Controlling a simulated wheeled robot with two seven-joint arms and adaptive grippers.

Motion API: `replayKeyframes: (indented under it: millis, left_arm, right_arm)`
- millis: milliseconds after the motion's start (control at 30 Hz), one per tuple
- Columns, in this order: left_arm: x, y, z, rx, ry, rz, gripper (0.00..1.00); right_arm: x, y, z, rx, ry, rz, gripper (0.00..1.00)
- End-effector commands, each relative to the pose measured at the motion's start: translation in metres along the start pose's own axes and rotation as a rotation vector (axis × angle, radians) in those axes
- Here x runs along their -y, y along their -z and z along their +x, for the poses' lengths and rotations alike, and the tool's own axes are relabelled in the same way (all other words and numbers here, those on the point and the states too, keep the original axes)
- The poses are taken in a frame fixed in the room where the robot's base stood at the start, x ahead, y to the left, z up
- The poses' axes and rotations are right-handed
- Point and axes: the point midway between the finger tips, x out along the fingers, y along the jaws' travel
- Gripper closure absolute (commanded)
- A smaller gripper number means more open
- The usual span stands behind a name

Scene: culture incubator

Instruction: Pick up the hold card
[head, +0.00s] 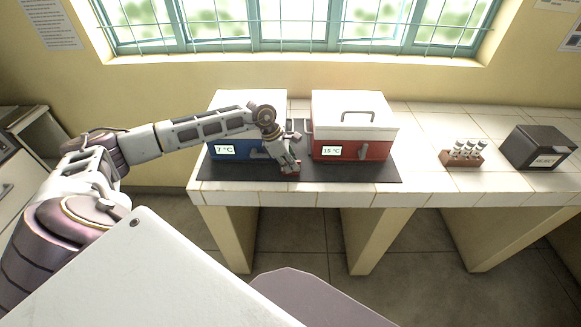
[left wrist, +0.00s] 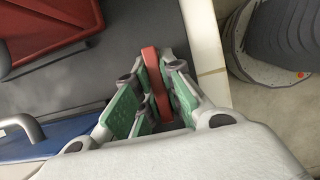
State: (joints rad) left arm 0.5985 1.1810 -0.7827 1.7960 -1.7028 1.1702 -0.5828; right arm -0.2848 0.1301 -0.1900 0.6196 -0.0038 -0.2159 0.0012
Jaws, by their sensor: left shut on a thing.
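My left gripper (head: 290,167) is at the front of the dark mat, between the blue and red incubator boxes. It is shut on the hold card, a thin red piece (left wrist: 156,82) seen edge-on between the green-padded fingers in the left wrist view. In the head view only a small red bit of the card shows at the fingertips, low over the mat's front edge. Its face and any writing are hidden. I cannot tell whether it still touches the mat. My right gripper is not in view.
A blue box (head: 229,169) reading 7 °C and a red box (head: 377,151) reading 15 °C stand on the dark mat (head: 340,172). To the right are a vial rack (head: 461,159) and a dark box (head: 541,146). The white tiled counter (head: 425,180) is clear between them.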

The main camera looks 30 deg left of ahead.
Motion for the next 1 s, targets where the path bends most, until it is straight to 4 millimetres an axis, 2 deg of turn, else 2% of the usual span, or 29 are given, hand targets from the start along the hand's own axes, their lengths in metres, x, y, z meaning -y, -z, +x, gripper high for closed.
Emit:
replayKeyframes:
  millis: [267, 567, 800, 1000]
  left_arm:
    - [-0.001, -0.003, -0.007, 0.0, -0.002, 0.001, 1.0]
    - [-0.001, -0.017, -0.04, 0.001, -0.003, 0.001, 1.0]
    - [-0.001, -0.03, -0.072, 0.0, -0.002, 0.001, 1.0]
    - [0.0, -0.037, -0.089, 0.001, -0.001, 0.0, 1.0]
  right_arm:
    - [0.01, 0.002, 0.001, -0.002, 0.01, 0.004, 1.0]
    - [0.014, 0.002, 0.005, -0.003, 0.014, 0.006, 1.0]
    - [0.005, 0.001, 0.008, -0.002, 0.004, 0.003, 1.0]
    - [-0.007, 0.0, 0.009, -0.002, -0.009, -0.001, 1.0]
